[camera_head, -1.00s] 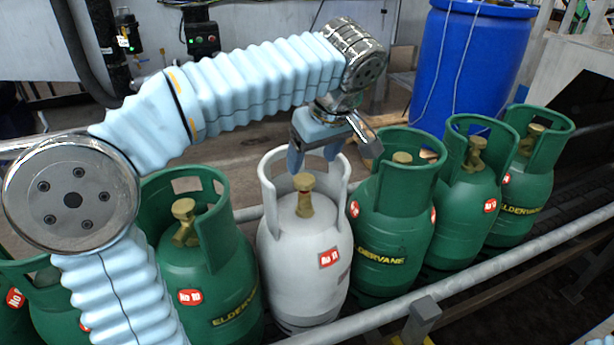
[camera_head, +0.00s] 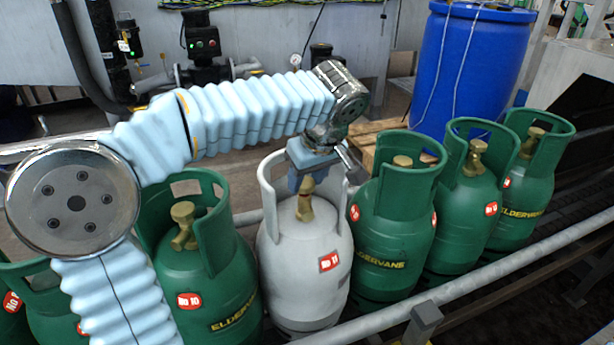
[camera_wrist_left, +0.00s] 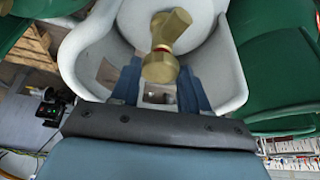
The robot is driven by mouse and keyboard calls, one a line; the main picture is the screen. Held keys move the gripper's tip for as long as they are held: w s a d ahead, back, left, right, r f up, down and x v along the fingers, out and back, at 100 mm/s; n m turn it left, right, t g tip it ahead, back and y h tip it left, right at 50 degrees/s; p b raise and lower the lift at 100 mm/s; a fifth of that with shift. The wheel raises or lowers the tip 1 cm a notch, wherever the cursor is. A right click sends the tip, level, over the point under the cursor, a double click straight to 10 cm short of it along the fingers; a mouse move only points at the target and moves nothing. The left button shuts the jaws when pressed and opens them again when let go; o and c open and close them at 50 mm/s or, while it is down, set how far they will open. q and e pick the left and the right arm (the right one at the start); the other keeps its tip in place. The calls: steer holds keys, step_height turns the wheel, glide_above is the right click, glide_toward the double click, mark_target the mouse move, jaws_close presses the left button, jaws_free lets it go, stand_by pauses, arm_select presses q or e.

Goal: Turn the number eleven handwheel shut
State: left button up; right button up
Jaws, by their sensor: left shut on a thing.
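The grey-white gas cylinder (camera_head: 285,255) with a red "No 11" label stands upright in the row, between green cylinders. Its brass handwheel (camera_head: 306,184) sits inside the open collar on top of the valve. My left gripper (camera_head: 308,180) is down inside the collar from above, shut on the handwheel. In the left wrist view, the brass handwheel (camera_wrist_left: 160,69) lies between the two blue fingers of my left gripper (camera_wrist_left: 160,82). The collar (camera_wrist_left: 233,85) curves around the fingers on both sides. My right gripper is not in view.
Green cylinders stand close by: No 10 (camera_head: 205,285) to the left and another (camera_head: 390,240) to the right, with more beyond. A grey rail (camera_head: 480,262) runs in front of the row. A blue drum (camera_head: 468,75) and a wooden pallet (camera_head: 366,135) stand behind.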

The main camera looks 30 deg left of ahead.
arm_select(q)
steer(key=shift+c, duration=0.8)
steer(key=shift+m, duration=0.4)
steer(key=m+t+b, duration=0.1)
steer(key=m, duration=0.1)
steer(key=shift+s+a+m+h+b, duration=0.1)
steer(key=shift+s+m+h+b, duration=0.05)
steer(key=shift+m+h+b, duration=0.2)
steer(key=m, duration=0.2)
steer(key=m+t+h, duration=0.1)
steer(key=m, duration=0.1)
steer(key=shift+s+a+m+h, duration=0.1)
steer(key=shift+a+m+h, duration=0.05)
steer(key=shift+m+h, duration=0.1)
steer(key=m, duration=0.1)
steer(key=m+h, duration=0.1)
steer(key=m, duration=0.1)
steer(key=m+h, duration=0.1)
steer(key=m, duration=0.1)
steer(key=shift+a+r, duration=0.1)
steer(key=shift+a, duration=0.15)
steer(key=m, duration=0.2)
steer(key=m+h+p, duration=0.1)
steer(key=m, duration=0.1)
steer(key=m+h, duration=0.1)
steer(key=m, duration=0.1)
steer(key=shift+a+g, duration=0.25)
steer(key=shift+g, duration=0.05)
